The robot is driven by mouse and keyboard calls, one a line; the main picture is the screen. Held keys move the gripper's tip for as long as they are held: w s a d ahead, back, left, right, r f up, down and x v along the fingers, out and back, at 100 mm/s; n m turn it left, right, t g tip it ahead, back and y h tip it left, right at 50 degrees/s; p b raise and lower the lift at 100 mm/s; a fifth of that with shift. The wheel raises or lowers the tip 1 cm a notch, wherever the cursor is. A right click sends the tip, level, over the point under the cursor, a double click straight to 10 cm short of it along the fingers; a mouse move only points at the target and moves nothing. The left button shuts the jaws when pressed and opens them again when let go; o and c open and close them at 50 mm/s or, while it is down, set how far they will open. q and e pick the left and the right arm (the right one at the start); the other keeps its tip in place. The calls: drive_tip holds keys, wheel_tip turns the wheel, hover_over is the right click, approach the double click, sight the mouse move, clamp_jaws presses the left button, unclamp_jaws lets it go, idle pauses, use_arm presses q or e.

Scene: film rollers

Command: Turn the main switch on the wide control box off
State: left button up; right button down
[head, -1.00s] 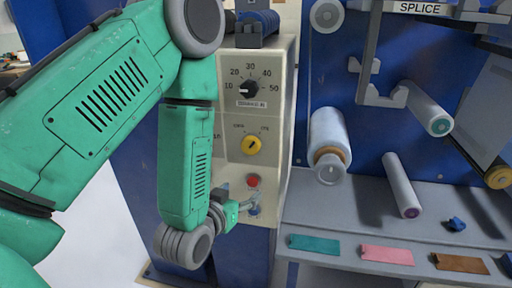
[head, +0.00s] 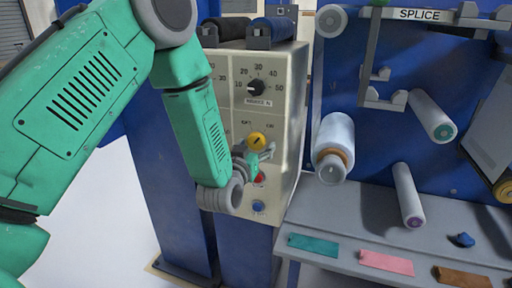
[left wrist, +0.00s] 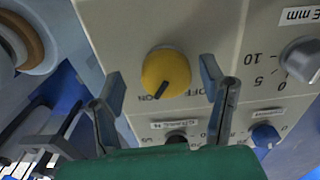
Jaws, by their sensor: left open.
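The wide control box (head: 285,120) is cream. Its yellow rotary knob (head: 257,139) has a dark pointer line and shows large in the left wrist view (left wrist: 166,72), with ON/OFF-like lettering beside it, partly hard to read. My left gripper (head: 260,152) is in front of the box at the knob. In the left wrist view its open fingers (left wrist: 162,76) stand on either side of the knob, with visible gaps; contact is not evident. The gripper hides part of the panel below the knob. My right gripper is not in view.
A black dial (head: 256,88) is above the knob; a red button (head: 260,177) and blue button (head: 258,207) are below. A white roller (head: 336,138) stands right of the box. A grey shelf (head: 350,225) holds coloured strips. My arm covers the box's left side.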

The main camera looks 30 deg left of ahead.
use_arm(q)
drive_tip(key=shift+w+d, duration=0.1)
drive_tip(key=shift+w, duration=0.35)
drive_tip(key=shift+a+f, duration=0.1)
drive_tip(key=shift+a, duration=0.7)
drive_tip(key=c, duration=1.2)
drive_tip(key=shift+o, duration=0.3)
drive_tip(key=shift+d, duration=0.4)
